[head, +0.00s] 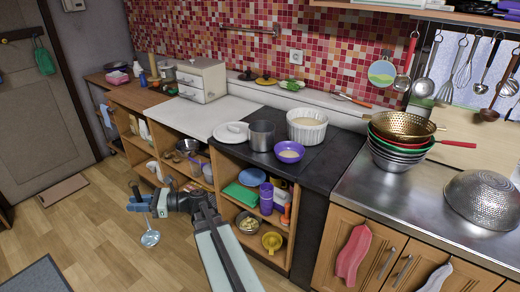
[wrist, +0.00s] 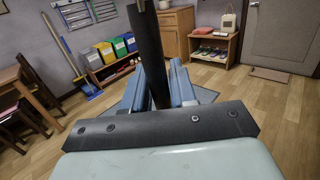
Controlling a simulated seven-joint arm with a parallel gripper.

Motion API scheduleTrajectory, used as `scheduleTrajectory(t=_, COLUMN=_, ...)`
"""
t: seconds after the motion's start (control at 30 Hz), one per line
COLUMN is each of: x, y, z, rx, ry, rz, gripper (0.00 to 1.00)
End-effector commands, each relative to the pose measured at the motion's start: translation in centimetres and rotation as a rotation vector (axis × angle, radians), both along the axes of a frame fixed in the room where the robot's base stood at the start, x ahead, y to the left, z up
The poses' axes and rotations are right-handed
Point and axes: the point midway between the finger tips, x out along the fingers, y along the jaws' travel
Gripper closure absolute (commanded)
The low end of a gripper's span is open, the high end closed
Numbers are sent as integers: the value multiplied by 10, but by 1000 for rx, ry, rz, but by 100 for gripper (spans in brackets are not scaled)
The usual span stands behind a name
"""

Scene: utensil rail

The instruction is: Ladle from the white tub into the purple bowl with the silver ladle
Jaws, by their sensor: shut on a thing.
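The white tub (head: 307,131) is ribbed and stands on the dark counter with something cream-coloured inside. The purple bowl (head: 290,158) stands in front of it and to the left, with a pale beige patch inside. My gripper (head: 139,203) is low over the wooden floor, left of the cabinets and well away from both. It is shut on the silver ladle (head: 150,239), whose bowl hangs below the fingers. In the wrist view a dark upright handle (wrist: 150,50), apparently the ladle's, stands between the blue fingers.
A metal pot (head: 262,136) and a white plate (head: 231,132) stand left of the bowl. Stacked colanders (head: 398,145) are to the right. Utensils hang from a rail, including a whisk (head: 464,67). Open shelves hold several items below the counter. The floor around my gripper is clear.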

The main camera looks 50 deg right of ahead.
Motion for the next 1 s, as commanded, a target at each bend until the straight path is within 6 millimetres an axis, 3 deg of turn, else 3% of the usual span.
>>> scheduleTrajectory(t=0.03, x=3, y=-21, z=6, rx=0, ry=-2, rz=-27, gripper=100)
scheduleTrajectory(t=0.47, x=-8, y=-173, z=52, rx=0, ry=-2, rz=-226, gripper=100)
scheduleTrajectory(t=0.77, x=-39, y=-278, z=88, rx=0, ry=-1, rz=-367, gripper=100)
scheduleTrajectory(t=1.0, x=-78, y=-359, z=120, rx=-2, ry=-1, rz=-480, gripper=100)
